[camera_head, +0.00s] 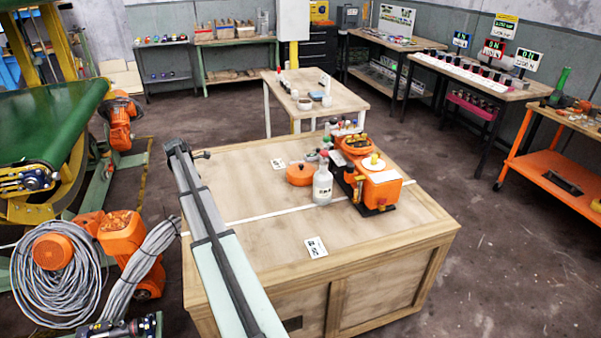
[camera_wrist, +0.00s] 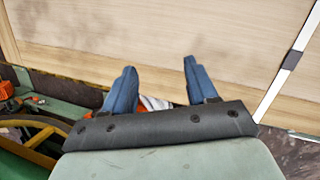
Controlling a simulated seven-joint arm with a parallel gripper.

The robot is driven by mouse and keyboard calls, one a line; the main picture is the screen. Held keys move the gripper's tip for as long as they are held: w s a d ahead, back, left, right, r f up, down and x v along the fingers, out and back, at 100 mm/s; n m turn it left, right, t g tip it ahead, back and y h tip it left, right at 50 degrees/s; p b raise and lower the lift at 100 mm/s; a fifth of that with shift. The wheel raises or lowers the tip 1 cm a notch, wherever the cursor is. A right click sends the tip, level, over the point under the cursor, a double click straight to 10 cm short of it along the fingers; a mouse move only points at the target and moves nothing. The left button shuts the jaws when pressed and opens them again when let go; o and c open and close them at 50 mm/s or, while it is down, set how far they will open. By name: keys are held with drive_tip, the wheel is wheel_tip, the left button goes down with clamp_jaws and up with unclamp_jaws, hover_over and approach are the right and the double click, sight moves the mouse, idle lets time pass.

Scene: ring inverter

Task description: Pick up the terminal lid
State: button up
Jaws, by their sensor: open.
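An orange round lid-like part (camera_head: 300,175) lies on the wooden crate-like bench, left of the white bottle. It looks like the terminal lid, though I cannot be certain. An orange device (camera_head: 380,185) with a yellow-and-white knob on top stands right of the bottle on a dark base. My gripper (camera_wrist: 159,63) shows two blue fingers spread apart, with nothing between them. In the wrist view it is by the edge of a pale wooden surface, and no lid shows there. In the head view my arm runs up the bench's left side, away from the lid.
The white bottle (camera_head: 322,184) stands close to the lid, between it and the orange device. White labels (camera_head: 316,247) lie on the bench (camera_head: 265,235), whose front left top is mostly clear. A green conveyor (camera_head: 50,125) and coiled cable (camera_head: 60,275) are at the left.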

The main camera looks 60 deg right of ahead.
drive_tip(key=s+d+r, duration=0.3)
drive_tip(key=s+d, duration=0.3)
drive_tip(key=d, duration=0.2)
drive_tip(key=s+d+r, duration=0.3)
drive_tip(key=s+d, duration=0.3)
drive_tip(key=d, duration=0.2)
drive_tip(key=n+g, duration=0.1)
drive_tip(key=g, duration=0.1)
approach(301, 165)
drive_tip(key=f, duration=0.1)
drive_tip(key=s+d+f, duration=0.1)
drive_tip(key=f, duration=0.1)
drive_tip(key=shift+s+d+f, duration=0.1)
drive_tip(key=shift+s, duration=0.1)
drive_tip(key=shift+w+x, duration=0.2)
drive_tip(key=shift+x, duration=1.1)
drive_tip(key=shift+w+x, duration=0.15)
drive_tip(key=shift+x, duration=1.15)
drive_tip(key=shift+c, duration=0.5)
clamp_jaws()
